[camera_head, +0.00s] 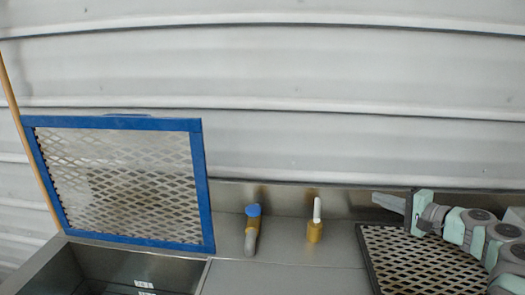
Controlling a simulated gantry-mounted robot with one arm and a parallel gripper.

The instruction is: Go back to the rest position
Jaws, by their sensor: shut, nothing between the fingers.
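My gripper (378,199) is at the right of the head view, at the end of my arm. It points left and is shut and empty. It appears to be above the back left part of a dark-framed mesh panel (388,252), touching nothing that I can make out. My arm reaches in from the right edge and covers part of that panel.
A blue-framed mesh screen (208,205) stands raised at the left, behind an open metal bin (40,266). A blue-topped tool (252,228) and a yellow holder with a white top (315,230) stand mid-counter. The metal counter (285,278) before them is clear.

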